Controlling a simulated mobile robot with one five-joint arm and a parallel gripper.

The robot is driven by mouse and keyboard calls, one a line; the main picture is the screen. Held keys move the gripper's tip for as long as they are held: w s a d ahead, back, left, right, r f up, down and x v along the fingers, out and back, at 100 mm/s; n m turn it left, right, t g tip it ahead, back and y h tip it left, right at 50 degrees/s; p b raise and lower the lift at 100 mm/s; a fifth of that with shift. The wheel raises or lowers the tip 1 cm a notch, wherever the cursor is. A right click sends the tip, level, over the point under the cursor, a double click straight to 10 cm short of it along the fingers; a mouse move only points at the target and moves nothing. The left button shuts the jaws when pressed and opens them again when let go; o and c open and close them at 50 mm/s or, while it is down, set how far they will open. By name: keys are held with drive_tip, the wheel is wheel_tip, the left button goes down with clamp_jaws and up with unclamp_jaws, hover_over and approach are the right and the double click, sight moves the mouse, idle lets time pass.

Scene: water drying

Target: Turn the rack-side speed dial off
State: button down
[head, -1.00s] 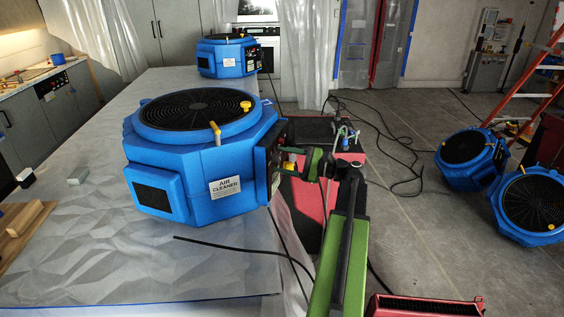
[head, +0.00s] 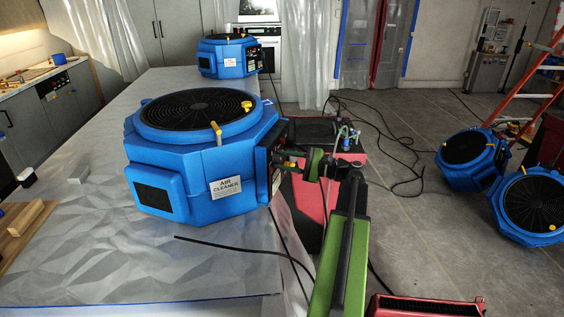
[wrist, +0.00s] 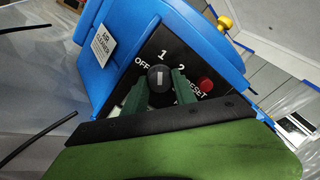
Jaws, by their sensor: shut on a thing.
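The near blue air cleaner (head: 205,165) stands on the plastic-covered counter, with its dark control panel (head: 268,165) facing right. In the wrist view the black speed dial (wrist: 158,78) sits on that panel among the labels OFF, 1 and 2. Its white line stands about upright in the picture, closest to the 1. My gripper (wrist: 160,88) has its dark green fingers on both sides of the dial and is shut on it. In the head view my gripper (head: 287,160) reaches the panel from the right; the dial is hidden there.
A red reset button (wrist: 205,84) is just right of the dial. Another blue air cleaner (head: 229,56) stands farther back on the counter. Two more units (head: 470,160) are on the floor at right, near an orange ladder (head: 535,85). Black cables (head: 385,135) cross the floor.

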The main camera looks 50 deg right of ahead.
drive_tip(key=n, duration=1)
drive_tip(key=shift+n, duration=0.3)
idle(0.4)
drive_tip(key=c, duration=1)
unclamp_jaws()
drive_tip(key=v, duration=1.7)
drive_tip(key=shift+s+d+r, duration=0.1)
drive_tip(key=shift+s+d, duration=0.05)
drive_tip(key=shift+s, duration=0.05)
